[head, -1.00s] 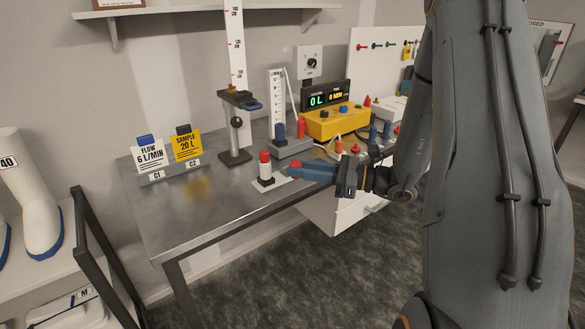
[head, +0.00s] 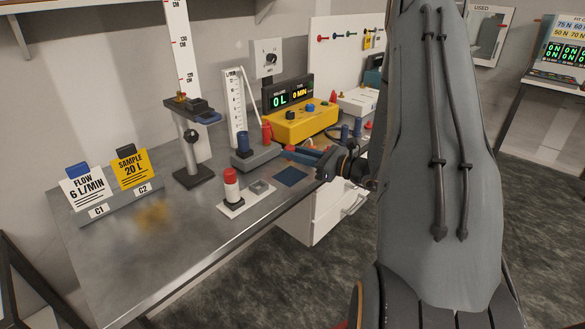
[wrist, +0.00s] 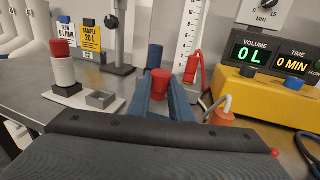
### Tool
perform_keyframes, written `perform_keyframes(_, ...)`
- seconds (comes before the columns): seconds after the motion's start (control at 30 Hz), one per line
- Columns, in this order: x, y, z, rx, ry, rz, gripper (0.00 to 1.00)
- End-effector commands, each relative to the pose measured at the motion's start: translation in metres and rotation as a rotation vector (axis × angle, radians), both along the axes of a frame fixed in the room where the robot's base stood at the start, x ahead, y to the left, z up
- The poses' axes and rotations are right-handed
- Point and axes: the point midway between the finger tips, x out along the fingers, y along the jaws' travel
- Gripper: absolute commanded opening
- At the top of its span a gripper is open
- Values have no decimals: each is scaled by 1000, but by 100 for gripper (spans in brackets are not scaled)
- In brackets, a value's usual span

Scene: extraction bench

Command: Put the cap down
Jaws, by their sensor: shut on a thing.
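My gripper (wrist: 160,75) is shut on a small red cap (wrist: 159,83), which sits between the two blue fingers in the wrist view. In the head view my gripper (head: 298,152) is over the right part of the bench, and only a bit of red shows at its tips. Whether the cap touches anything below is hidden. A white cylinder with a red top (head: 231,188) stands upright on a white plate (head: 236,211), left of my gripper. A grey square holder (head: 261,187) is on the same plate.
A dark blue square (head: 291,176) lies on the bench (head: 180,245) near my gripper. Behind are a yellow box (head: 305,122), a blue-topped stand (head: 243,150) and a red plug (head: 266,132). The front left of the bench is clear around two signs (head: 130,168).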

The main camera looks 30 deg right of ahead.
Motion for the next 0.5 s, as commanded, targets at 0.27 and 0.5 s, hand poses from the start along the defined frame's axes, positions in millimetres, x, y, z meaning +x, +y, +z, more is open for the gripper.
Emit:
perform_keyframes(0.27,0,0,-20,1,1,1,0)
perform_keyframes(0.5,0,0,-48,1,1,0,0)
